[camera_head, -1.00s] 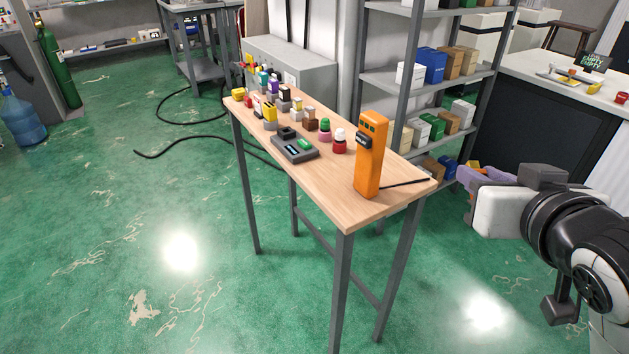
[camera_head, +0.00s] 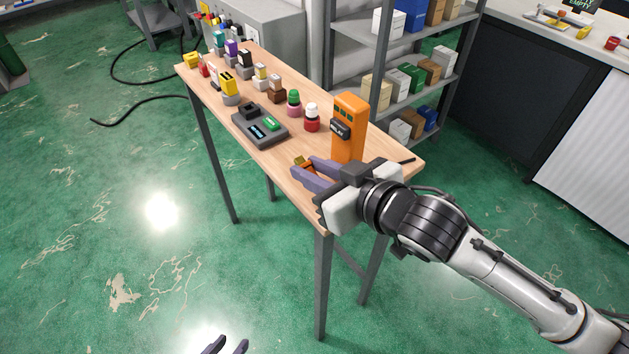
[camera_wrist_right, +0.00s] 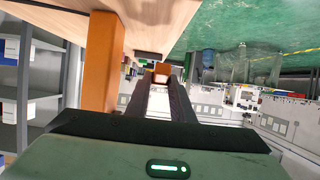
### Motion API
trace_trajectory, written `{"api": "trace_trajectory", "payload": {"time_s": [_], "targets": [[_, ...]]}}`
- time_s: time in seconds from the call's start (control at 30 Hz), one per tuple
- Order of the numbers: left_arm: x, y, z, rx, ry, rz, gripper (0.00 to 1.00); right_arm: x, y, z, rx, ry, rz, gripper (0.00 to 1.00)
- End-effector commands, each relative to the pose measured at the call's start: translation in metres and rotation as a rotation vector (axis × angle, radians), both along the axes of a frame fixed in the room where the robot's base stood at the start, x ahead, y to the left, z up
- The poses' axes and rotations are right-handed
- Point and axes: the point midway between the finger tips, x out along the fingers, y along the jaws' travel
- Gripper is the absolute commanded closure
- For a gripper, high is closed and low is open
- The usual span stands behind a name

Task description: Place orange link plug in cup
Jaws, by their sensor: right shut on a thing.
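My right gripper (camera_head: 312,172) is shut on a small orange plug (camera_head: 305,164) with a yellowish end, at the table's near edge in front of the tall orange box. In the right wrist view the orange plug (camera_wrist_right: 162,70) sits between the fingertips. Its lower part is hidden by the fingers. My left gripper (camera_head: 228,345) shows only its fingertips at the bottom edge of the head view, apart, with nothing between them. I cannot tell for sure which thing is the cup. Several small coloured pieces on holders stand on the table, including a yellow one (camera_head: 229,84).
The tall orange box (camera_head: 350,118) with a dark block on its side stands close behind my right gripper. A grey device (camera_head: 255,132) with black and green blocks lies to the left. A red and white piece (camera_head: 312,118) stands between them. A shelf (camera_head: 400,75) is behind.

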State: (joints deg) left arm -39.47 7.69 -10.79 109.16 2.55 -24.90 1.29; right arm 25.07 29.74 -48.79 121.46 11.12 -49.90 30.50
Motion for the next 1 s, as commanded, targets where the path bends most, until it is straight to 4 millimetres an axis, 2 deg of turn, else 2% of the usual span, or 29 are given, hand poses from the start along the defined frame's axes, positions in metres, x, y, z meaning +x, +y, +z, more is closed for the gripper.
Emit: {"api": "trace_trajectory", "payload": {"time_s": [0.17, 0.4, 0.8, 0.83, 0.9, 1.0], "targets": [[-0.002, -0.001, -0.003, 0.000, 0.005, -0.001, 0.69, 0.000, 0.000, -0.014, 0.000, 0.000, -0.001, 1.00], [-0.002, -0.001, -0.007, 0.000, 0.003, -0.002, 0.69, 0.001, -0.001, -0.046, -0.002, 0.001, -0.003, 1.00], [0.004, -0.002, -0.003, -0.002, -0.009, -0.004, 0.69, 0.000, 0.000, -0.051, 0.000, -0.001, -0.002, 1.00], [0.005, -0.002, -0.002, -0.001, -0.010, -0.003, 0.69, 0.001, 0.000, -0.050, 0.000, -0.001, -0.002, 0.74], [0.005, -0.002, -0.002, -0.001, -0.011, -0.003, 0.69, 0.001, 0.000, -0.049, 0.001, -0.002, -0.002, 0.62], [0.005, -0.002, -0.002, -0.001, -0.011, -0.003, 0.69, 0.001, 0.000, -0.049, 0.000, -0.001, -0.002, 0.60]]}}
